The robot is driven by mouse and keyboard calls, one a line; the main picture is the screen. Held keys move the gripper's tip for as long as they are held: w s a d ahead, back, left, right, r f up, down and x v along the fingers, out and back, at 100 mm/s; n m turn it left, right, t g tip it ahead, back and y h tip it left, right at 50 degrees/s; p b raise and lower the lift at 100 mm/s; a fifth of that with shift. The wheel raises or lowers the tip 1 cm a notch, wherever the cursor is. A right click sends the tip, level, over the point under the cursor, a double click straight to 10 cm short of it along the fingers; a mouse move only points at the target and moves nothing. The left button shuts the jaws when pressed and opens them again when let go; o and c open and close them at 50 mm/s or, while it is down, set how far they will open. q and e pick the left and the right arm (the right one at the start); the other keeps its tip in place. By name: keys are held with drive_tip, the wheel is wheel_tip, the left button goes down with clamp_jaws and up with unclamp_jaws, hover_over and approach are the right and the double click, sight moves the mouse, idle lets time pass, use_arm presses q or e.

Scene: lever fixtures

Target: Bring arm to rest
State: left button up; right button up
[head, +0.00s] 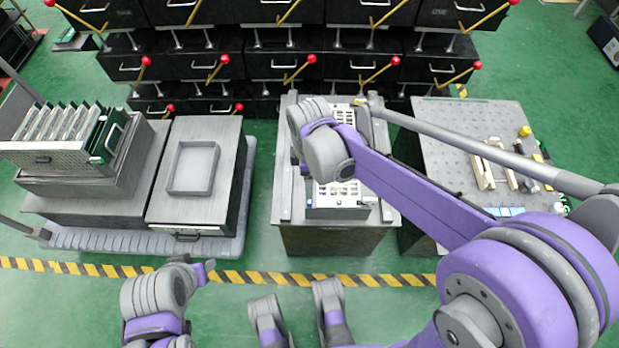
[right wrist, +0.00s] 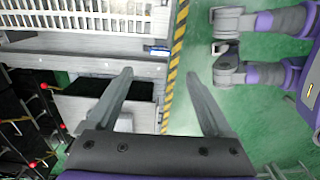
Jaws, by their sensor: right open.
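My right arm (head: 410,185) reaches from the lower right of the head view to above the middle bench (head: 330,237). Its wrist hides the right gripper there. In the right wrist view my right gripper (right wrist: 160,75) is open, with its two fingers spread and nothing between them. Past the fingertips show a bench side and the floor's yellow-black line. My left arm (head: 155,295) is folded low at the bottom left of the head view; its gripper cannot be made out.
Black drawers with red-knobbed levers (head: 302,67) line the back. A perforated white-topped unit (head: 337,195) sits on the middle bench. A grey tray (head: 193,168) stands on the left bench, and a perforated table (head: 455,135) at the right. Green floor is clear in front.

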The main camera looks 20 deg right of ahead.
idle(0.4)
drive_tip(key=s+d+r+m+t, duration=0.1)
drive_tip(key=s+d+m+t, duration=0.1)
drive_tip(key=s+d+m, duration=0.4)
drive_tip(key=s+d+m+t, duration=0.1)
drive_tip(key=s+m+t, duration=0.2)
drive_tip(key=s+m, duration=0.65)
use_arm(q)
wheel_tip(320, 180, up, 19)
drive_tip(key=w+p, duration=0.1)
drive_tip(key=p, duration=1.6)
drive_tip(key=shift+w+r+t, duration=0.2)
drive_tip(key=shift+w+t, duration=0.2)
use_arm(e)
wheel_tip(320, 180, up, 20)
drive_tip(key=w, duration=0.1)
drive_tip(key=shift+w+n, duration=0.35)
drive_tip(key=shift+w, duration=0.05)
use_arm(q)
drive_tip(key=shift+s, duration=0.1)
use_arm(e)
drive_tip(key=shift+s, duration=0.1)
